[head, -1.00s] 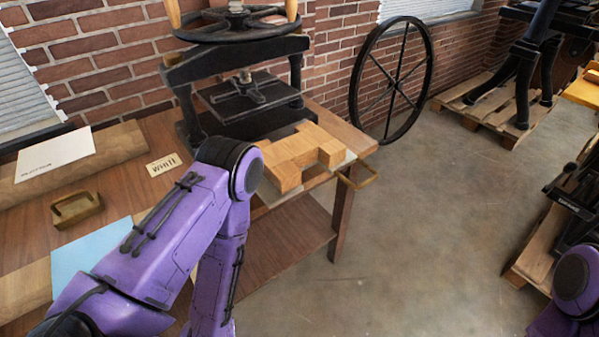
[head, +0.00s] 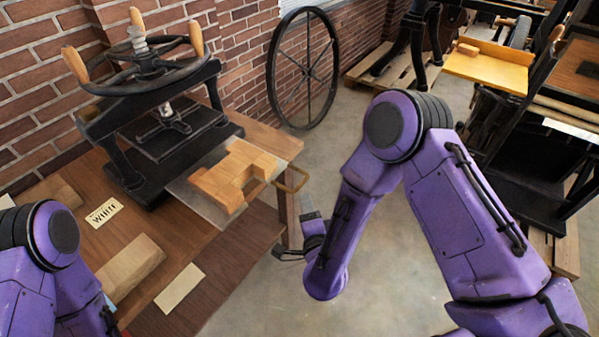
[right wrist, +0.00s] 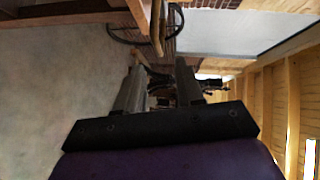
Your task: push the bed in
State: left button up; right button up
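The bed (head: 205,206) is a flat grey plate pulled part-way out of the black hand press (head: 165,140). Light wooden blocks (head: 236,177) lie on it. A brass loop handle (head: 291,180) sticks out from its outer end. My right gripper (head: 284,253) is beyond the table's edge, below the handle and apart from it. In the right wrist view, my right gripper (right wrist: 160,85) has its fingers spread with nothing held between them, and the handle (right wrist: 157,28) shows above the fingertips. My left arm shows at the lower left of the head view, but its gripper does not.
The wooden table (head: 255,135) carries a "WHITE" label (head: 104,211), a wooden block (head: 130,268) and a paper card (head: 180,287). A large spoked wheel (head: 303,68) leans by the brick wall. Another press with a yellow tray (head: 490,65) stands at right. Open floor lies between.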

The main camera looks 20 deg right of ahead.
aim_at(301, 182)
jog(key=w, duration=0.3)
jog(key=w+d+f+p, duration=0.1)
jog(key=w, duration=0.2)
jog(key=w+p, duration=0.1)
jog(key=w, duration=0.3)
jog(key=shift+d+f, duration=0.25)
jog(key=shift+f, duration=0.15)
jog(key=shift+c, duration=0.3)
grip_shut()
